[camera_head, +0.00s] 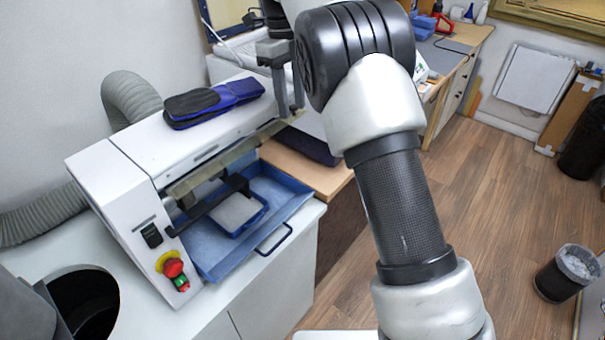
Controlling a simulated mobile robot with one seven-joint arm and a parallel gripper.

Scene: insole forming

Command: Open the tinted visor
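The white forming machine (150,145) stands on a white cabinet at the left. Its tinted visor (215,168) shows as a narrow, brownish see-through strip along the front opening, above a blue tray (292,200). A black bar (215,203) crosses the opening below it. My gripper (291,108) is grey and points down by the visor's right end, partly hidden by my arm. I cannot tell whether it touches the visor, or whether its fingers are apart.
Dark blue insoles (212,102) lie on the machine's top. A red stop button (173,267) is on its front. A grey hose (130,98) runs behind it. The wooden floor at right is mostly clear, with a bin (566,275) near the edge.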

